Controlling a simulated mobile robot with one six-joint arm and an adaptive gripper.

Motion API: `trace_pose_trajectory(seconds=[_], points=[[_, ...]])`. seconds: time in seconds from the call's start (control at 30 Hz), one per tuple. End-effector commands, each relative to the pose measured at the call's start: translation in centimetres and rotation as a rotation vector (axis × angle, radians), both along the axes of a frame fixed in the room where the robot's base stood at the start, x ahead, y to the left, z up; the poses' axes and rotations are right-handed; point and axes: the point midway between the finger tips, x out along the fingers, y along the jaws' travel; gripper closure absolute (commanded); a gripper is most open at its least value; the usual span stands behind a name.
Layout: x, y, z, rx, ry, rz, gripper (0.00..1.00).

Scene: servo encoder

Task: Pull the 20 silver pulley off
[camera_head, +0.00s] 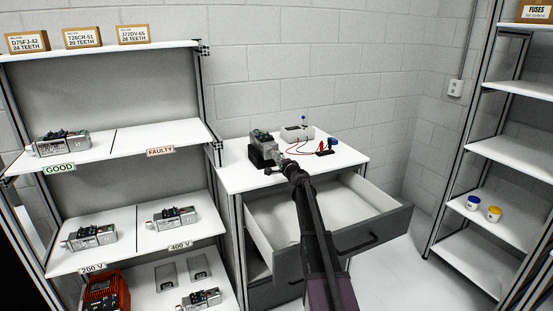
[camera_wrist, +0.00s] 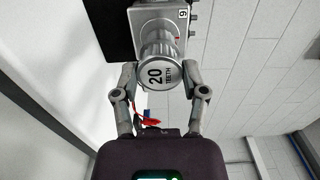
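The silver pulley (camera_wrist: 156,74), its round face marked "20 TEETH", sits on the front of a grey boxy servo unit (camera_wrist: 150,18) in the wrist view. My gripper (camera_wrist: 159,70) has one finger on each side of the pulley, and both fingertips appear to touch its rim. In the head view the servo unit (camera_head: 262,143) rests in a black holder on the white worktop. My gripper (camera_head: 285,164) reaches its front from the near right, and the pulley is mostly hidden there.
A white meter box (camera_head: 297,133) and red and black leads (camera_head: 325,149) lie on the worktop (camera_head: 235,177) beside the servo. An open, empty drawer (camera_head: 330,215) juts out below my arm. Shelves with servo units stand left; another rack stands right.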

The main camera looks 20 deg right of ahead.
Motion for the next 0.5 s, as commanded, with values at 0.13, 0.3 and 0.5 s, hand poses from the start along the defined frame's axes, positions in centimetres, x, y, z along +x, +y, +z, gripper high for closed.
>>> trace_pose_trajectory(seconds=[0.13, 0.3, 0.5], points=[[0.04, -0.01, 0.01, 0.001, 0.000, 0.000, 0.90], [-0.03, -0.01, 0.01, 0.001, 0.000, 0.000, 0.90], [-0.15, -0.01, 0.01, 0.000, 0.000, 0.000, 0.90]])
